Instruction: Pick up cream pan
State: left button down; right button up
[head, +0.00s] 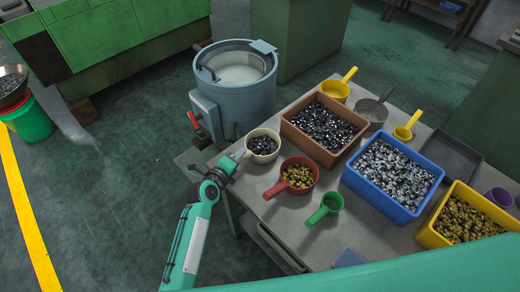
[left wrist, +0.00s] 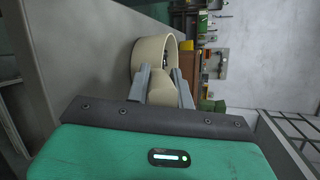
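The cream pan (head: 262,146) stands upright at the left edge of the grey table and holds dark metal parts. Its handle points left toward my left gripper (head: 238,156). In the left wrist view the round cream pan (left wrist: 152,52) shows just beyond the fingers. Its handle lies between the two fingers of my left gripper (left wrist: 162,82) and fills the gap, so the gripper looks shut on it. The pan appears to rest on the table. My right gripper is not in view.
A red pan (head: 298,178) and a green pan (head: 327,207) stand close to the right. A brown bin (head: 295,133) and a blue bin (head: 375,203) stand further right. A grey-blue machine bowl (head: 240,100) stands beyond the table's left corner. Open floor lies left.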

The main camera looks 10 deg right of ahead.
pick_arm(q)
notch_tip(320, 180, up, 20)
jog(key=shift+b, duration=0.45)
dwell(1.1)
